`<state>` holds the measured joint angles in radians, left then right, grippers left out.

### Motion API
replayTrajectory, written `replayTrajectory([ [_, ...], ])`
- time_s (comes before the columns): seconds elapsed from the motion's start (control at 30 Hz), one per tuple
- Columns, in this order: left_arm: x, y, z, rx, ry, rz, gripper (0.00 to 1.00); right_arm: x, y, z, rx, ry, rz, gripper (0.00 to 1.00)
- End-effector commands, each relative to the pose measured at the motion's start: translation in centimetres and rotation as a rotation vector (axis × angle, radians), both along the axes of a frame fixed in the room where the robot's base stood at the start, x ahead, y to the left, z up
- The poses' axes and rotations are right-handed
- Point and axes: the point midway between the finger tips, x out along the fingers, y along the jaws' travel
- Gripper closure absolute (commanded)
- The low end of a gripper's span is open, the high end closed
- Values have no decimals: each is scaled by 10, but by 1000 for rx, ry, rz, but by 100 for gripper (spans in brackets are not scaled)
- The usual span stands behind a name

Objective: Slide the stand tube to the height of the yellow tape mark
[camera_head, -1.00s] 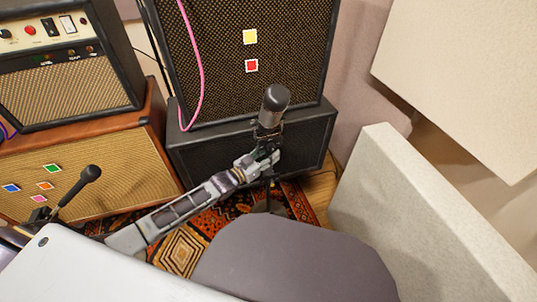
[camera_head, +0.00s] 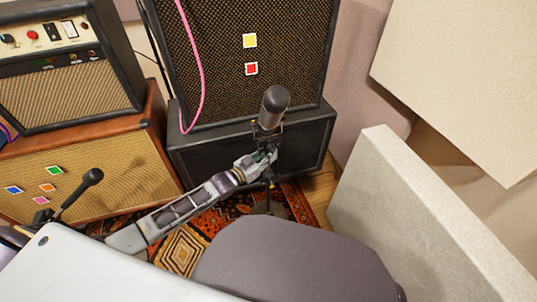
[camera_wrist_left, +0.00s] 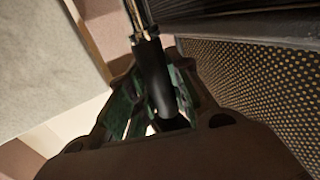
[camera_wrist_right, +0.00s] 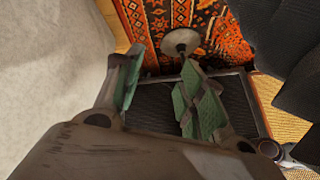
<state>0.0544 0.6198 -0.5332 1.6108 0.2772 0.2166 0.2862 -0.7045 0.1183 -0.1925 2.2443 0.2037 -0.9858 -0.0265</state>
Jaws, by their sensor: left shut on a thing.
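A mic stand with a black microphone (camera_head: 273,106) on top stands upright before the speaker cabinets. Its round base (camera_wrist_right: 181,42) shows on the rug in the right wrist view. My left gripper (camera_head: 262,158) is shut on the stand tube just below the microphone. In the left wrist view, the dark tube (camera_wrist_left: 155,78) runs between the green-padded fingers, with a thinner, shiny part beyond it. I cannot clearly make out the yellow tape mark on the stand. My right gripper (camera_wrist_right: 160,88) is open and empty, its green-padded fingers apart. It does not show in the head view.
A tall speaker cabinet (camera_head: 220,75) with a pink cable (camera_head: 199,75) stands behind the stand. An amp (camera_head: 70,65) sits on a tan cabinet at left, with a second microphone (camera_head: 92,177) before it. A dark rounded seat (camera_head: 300,262) is in front, a pale panel (camera_head: 410,220) at right.

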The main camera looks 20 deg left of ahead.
Motion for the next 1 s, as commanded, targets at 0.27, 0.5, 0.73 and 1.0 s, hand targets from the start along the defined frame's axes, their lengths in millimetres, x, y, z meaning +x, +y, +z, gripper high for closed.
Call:
replayTrajectory([
  [0.27,3,-1,25,-10,-17,-2,100,0,-6,32,-44,38,18,60],
  [0.5,3,-1,37,-12,-20,-2,100,-3,-13,56,-84,75,32,60],
  [0.73,3,-1,49,-11,-21,-2,100,-6,-20,79,-122,110,39,60],
  [1.0,4,0,62,-12,-22,-2,100,-10,-28,99,-164,154,43,60],
])
